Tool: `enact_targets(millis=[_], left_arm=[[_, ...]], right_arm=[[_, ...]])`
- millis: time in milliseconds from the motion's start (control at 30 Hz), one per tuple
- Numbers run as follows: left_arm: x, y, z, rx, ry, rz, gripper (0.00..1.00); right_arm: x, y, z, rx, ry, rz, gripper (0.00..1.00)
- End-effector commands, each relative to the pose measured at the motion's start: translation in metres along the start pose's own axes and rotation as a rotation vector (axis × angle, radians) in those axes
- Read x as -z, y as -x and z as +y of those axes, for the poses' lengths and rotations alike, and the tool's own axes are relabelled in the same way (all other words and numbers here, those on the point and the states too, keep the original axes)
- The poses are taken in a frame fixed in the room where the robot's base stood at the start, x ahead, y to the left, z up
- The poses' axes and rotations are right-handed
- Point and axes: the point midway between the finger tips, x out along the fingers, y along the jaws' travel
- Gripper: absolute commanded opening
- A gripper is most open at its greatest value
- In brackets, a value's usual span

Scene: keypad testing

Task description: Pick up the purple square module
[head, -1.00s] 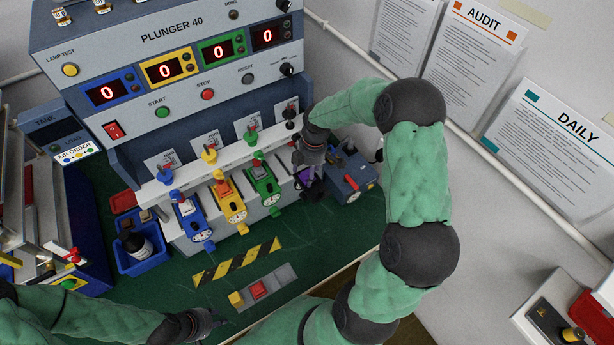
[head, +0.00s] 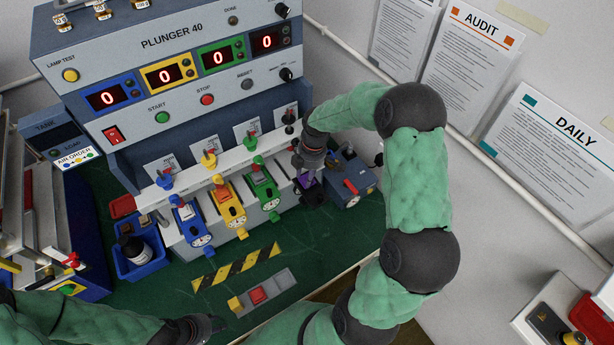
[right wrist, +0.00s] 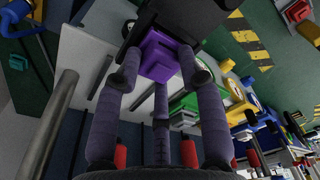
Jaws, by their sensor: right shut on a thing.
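The purple square module (right wrist: 162,55) is between the fingers of my right gripper (right wrist: 163,72) in the right wrist view. In the head view a small part of the purple module (head: 306,179) shows under my right gripper (head: 310,188), at the right end of the row of modules; most of it is hidden. My right gripper is shut on it. Whether the module is clear of the tester's ledge cannot be told. My left gripper (head: 207,326) is low at the bottom of the head view, over the green mat, away from the modules; its fingers are too small to read.
Blue (head: 190,222), yellow (head: 228,204) and green (head: 264,190) modules stand left of my right gripper. A blue-grey box with a red handle (head: 351,186) stands close on its right. A button strip (head: 262,291) lies in front on the green mat (head: 330,240).

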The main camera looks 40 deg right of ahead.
Motion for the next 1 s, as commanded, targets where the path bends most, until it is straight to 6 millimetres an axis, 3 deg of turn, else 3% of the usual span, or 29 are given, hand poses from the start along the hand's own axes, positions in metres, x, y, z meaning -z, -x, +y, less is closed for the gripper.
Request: enact_targets(millis=[200, 500, 800, 1000], left_arm=[[0.0, 0.003, 0.001, 0.0, 0.0, 0.0, 0.33], [0.0, 0.009, 0.003, 0.0, 0.0, 0.0, 0.33], [0.0, 0.011, 0.004, 0.0, 0.0, 0.0, 0.33], [0.0, 0.012, 0.004, 0.0, 0.0, 0.0, 0.33]], right_arm=[[0.003, 0.029, -0.001, -0.005, 0.001, 0.0, 0.09], [0.002, 0.087, -0.048, -0.007, 0.0, 0.001, 0.09], [-0.005, 0.111, -0.106, -0.003, 0.0, 0.0, 0.09], [-0.007, 0.121, -0.128, -0.003, 0.0, 0.001, 0.09]])
